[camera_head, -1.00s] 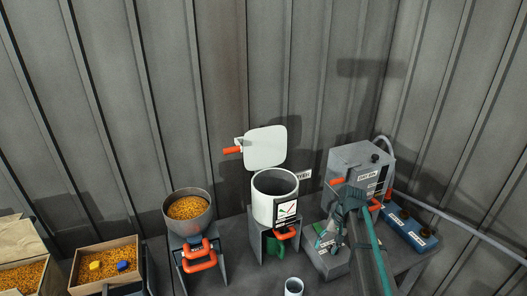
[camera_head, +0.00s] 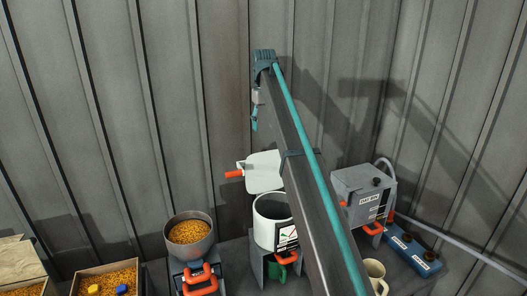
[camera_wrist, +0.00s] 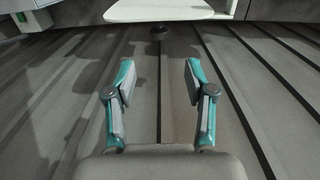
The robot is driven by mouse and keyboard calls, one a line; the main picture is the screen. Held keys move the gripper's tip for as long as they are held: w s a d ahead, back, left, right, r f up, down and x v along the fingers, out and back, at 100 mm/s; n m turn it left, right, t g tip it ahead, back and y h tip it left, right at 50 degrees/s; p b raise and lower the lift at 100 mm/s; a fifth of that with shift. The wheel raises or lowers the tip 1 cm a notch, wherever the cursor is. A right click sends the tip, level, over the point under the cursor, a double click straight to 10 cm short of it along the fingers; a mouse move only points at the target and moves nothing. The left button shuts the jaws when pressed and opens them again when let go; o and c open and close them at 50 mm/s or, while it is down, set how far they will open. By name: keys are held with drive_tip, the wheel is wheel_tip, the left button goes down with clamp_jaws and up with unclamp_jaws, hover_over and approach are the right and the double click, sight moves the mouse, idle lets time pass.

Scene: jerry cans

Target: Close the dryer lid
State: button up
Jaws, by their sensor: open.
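The dryer is a white cylinder (camera_head: 270,219) with an open top, standing on a stand against the wall. Its white lid (camera_head: 262,170) stands raised behind the opening, with an orange handle (camera_head: 235,174) on its left. My arm crosses in front of the right part of the lid and dryer. My gripper (camera_head: 255,118) hangs from the arm's far end, above the lid in the picture. In the wrist view my gripper (camera_wrist: 159,80) is open and empty, and a white panel, apparently the lid (camera_wrist: 158,11), shows beyond the fingers at the top edge.
A bowl of grain (camera_head: 189,233) on a stand is left of the dryer. A grey box device (camera_head: 360,193) and a blue unit (camera_head: 414,255) are at right. A cream mug (camera_head: 375,268) is at front. The ribbed wall (camera_head: 190,90) is close behind.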

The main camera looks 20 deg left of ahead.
wheel_tip(320, 180, down, 11)
drive_tip(key=p, duration=0.3)
drive_tip(key=shift+d+r, duration=0.1)
drive_tip(key=shift+r, duration=0.1)
clamp_jaws()
